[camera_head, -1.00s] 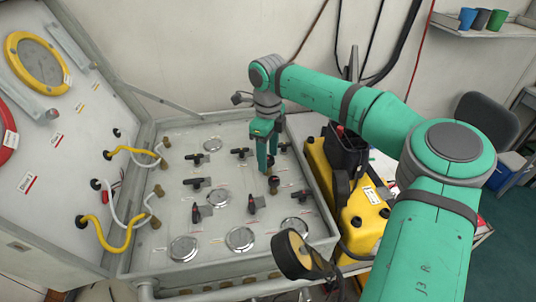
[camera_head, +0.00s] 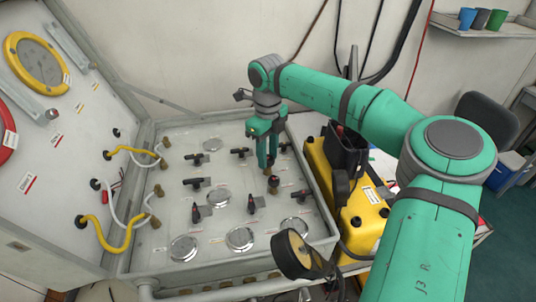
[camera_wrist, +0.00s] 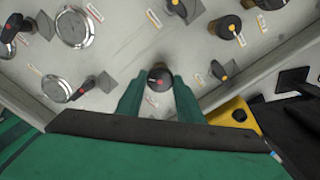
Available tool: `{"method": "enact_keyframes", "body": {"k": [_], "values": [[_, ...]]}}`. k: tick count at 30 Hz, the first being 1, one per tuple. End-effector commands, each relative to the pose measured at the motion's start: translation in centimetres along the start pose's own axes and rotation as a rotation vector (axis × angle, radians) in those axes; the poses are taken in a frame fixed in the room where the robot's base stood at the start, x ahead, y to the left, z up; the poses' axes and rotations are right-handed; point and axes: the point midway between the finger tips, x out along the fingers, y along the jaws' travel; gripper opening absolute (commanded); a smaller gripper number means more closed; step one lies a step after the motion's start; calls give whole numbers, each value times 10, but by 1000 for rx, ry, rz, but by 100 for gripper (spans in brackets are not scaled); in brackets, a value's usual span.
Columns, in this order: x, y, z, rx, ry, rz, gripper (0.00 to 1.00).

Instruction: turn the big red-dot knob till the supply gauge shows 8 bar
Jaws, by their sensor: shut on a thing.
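In the wrist view a round dark knob with a red dot (camera_wrist: 158,79) sits between the two green fingers of my gripper (camera_wrist: 159,93). The fingers are shut on its sides. In the head view my gripper (camera_head: 268,166) points down at the right part of the grey panel (camera_head: 165,211), and its fingers hide most of that knob. Round silver-rimmed gauges lie on the panel, such as one at the front (camera_head: 240,238) and one at the front left (camera_head: 183,249). I cannot tell which is the supply gauge, and no needle or number is readable.
Other dark handles stand close by, including one with an orange dot (camera_wrist: 222,70) and a red-dot lever (camera_wrist: 84,89). Yellow hoses (camera_head: 107,228) hang at the left. A yellow case (camera_head: 359,209) stands right of the panel's raised rim. A gauge on a stalk (camera_head: 292,254) is in front.

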Motion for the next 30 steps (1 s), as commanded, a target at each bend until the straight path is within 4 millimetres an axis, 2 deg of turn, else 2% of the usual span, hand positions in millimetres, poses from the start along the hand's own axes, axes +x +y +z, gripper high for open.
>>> {"method": "enact_keyframes", "body": {"k": [15,30], "values": [[-1,-1,1,412,-2,-3,11],[-2,-1,2,574,-4,-2,11]]}}
